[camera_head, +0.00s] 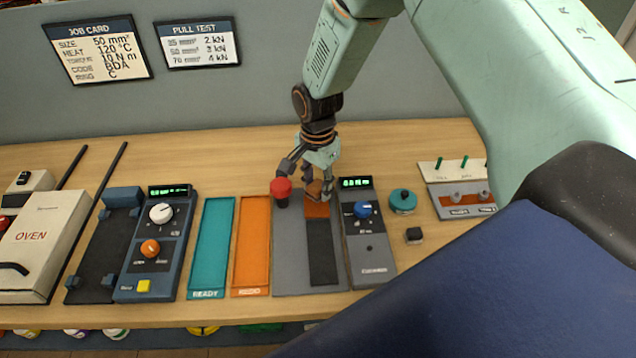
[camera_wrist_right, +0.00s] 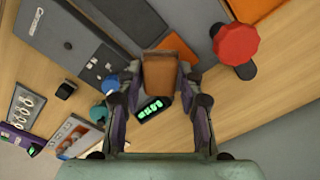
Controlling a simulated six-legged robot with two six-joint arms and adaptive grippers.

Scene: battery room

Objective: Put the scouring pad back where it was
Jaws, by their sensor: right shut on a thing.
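The scouring pad, a small rust-brown block (camera_wrist_right: 160,80), sits between the two fingers of my right gripper (camera_wrist_right: 160,97) in the right wrist view. In the head view the right gripper (camera_head: 318,192) points down over the far part of the grey board (camera_head: 290,255). The pad (camera_head: 314,187) shows partly there between the fingers, which hide some of it. A flat orange-brown patch (camera_head: 317,210) lies on the board just in front of the gripper, with a dark strip (camera_head: 322,250) nearer. I cannot tell whether the pad touches the board. My left gripper is not in view.
A red knob (camera_head: 281,188) stands close left of the gripper. A meter with a blue dial (camera_head: 368,240) is close right. Orange (camera_head: 251,250) and teal (camera_head: 211,250) trays lie left of the board. A teal round object (camera_head: 403,200) and small black block (camera_head: 413,235) lie right.

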